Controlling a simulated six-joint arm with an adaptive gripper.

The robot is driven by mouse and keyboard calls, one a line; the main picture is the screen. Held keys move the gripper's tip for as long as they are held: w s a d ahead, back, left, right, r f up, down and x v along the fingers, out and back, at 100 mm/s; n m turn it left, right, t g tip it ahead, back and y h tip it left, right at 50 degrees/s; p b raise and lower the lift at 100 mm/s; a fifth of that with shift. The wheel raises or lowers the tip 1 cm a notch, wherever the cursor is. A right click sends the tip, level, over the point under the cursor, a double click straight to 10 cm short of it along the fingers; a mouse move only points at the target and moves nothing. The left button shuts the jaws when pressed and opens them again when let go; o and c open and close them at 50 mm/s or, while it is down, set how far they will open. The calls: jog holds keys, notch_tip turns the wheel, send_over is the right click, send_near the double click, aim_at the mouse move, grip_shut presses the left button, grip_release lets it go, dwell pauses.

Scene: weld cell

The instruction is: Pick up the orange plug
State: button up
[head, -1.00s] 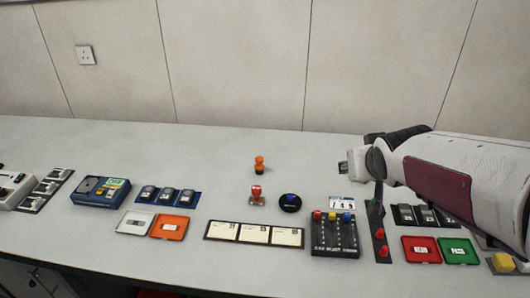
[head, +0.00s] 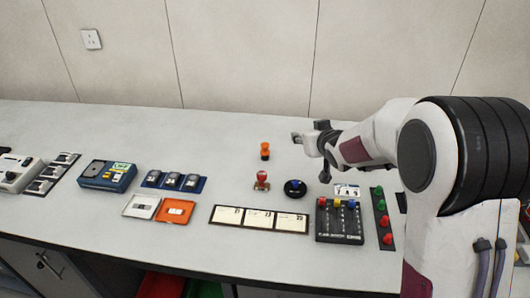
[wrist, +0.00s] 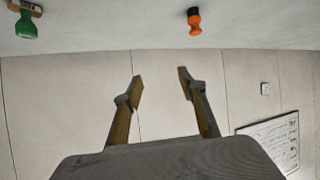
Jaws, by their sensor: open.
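In the wrist view the picture is upside down, and the orange plug (wrist: 194,24) shows at the top edge, right of centre. My gripper (head: 298,138) is to the right of the plug in the head view, apart from it. In the wrist view my gripper (wrist: 161,80) has its two fingers spread with nothing between them.
A red-handled stamp (head: 262,180) and a black round base with a blue knob (head: 295,187) stand in front of the plug. A black slider box (head: 339,220) is front right. A green-handled object (wrist: 27,26) shows top left in the wrist view.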

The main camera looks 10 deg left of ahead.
aim_at(267, 147)
jog(key=w+a+f+y, duration=0.1)
jog(key=a+f, duration=0.2)
jog(key=w+a+f+n+y, duration=0.1)
jog(key=a+f, duration=0.1)
jog(key=f, duration=0.1)
jog(key=w+a+f+y, duration=0.1)
jog(key=w+a+f, duration=0.1)
jog(key=a+f, duration=0.1)
jog(key=shift+a+n, duration=0.35)
jog(key=shift+n, duration=0.05)
jog(key=shift+a+f+y, duration=0.3)
jog(key=shift+a+f, duration=0.1)
jog(key=shift+a, duration=0.05)
jog(key=shift+x, duration=1.25)
jog(key=shift+f, duration=0.1)
jog(key=shift+f+x, duration=0.2)
jog(key=shift+x, duration=2.3)
jog(key=shift+s+a, duration=0.1)
jog(key=c, duration=1.1)
